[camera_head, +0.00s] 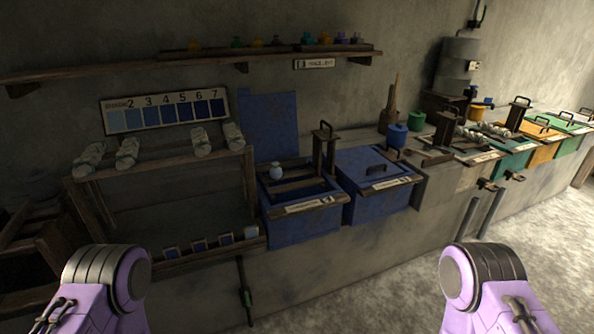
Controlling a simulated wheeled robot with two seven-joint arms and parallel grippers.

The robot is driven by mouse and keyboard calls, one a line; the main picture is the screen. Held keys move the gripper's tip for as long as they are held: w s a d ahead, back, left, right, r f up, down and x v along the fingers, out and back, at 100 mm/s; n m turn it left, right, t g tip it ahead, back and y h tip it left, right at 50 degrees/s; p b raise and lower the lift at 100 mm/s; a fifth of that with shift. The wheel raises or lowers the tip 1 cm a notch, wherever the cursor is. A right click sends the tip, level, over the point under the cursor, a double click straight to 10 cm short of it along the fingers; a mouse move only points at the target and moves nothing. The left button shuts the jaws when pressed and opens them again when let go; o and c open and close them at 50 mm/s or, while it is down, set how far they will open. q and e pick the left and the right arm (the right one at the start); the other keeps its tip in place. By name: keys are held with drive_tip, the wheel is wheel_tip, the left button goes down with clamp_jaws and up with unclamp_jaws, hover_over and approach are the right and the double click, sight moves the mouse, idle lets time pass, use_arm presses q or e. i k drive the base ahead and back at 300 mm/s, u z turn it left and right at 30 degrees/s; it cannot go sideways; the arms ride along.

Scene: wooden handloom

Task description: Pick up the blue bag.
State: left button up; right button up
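A small light-blue object (276,172), rounded with a narrow neck like a tied pouch, is in the middle of the view. It looks like the blue bag, but it is too small to be sure. It stands upright at the open top of a dark blue vat (304,231), left of a wooden upright with a handle. Parts of my two purple arms show at the bottom left and bottom right, far from it. Neither gripper is in view.
The vat's raised blue lid (269,127) stands behind it. A closed blue vat (365,200) is to the right. A wooden rack (165,164) with pale yarn bundles is to the left. A shelf (190,64) runs above. Open floor (400,285) lies in front.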

sight(276, 172)
drive_tip(key=z, duration=0.55)
drive_tip(key=i, duration=0.85)
drive_tip(key=z, duration=0.2)
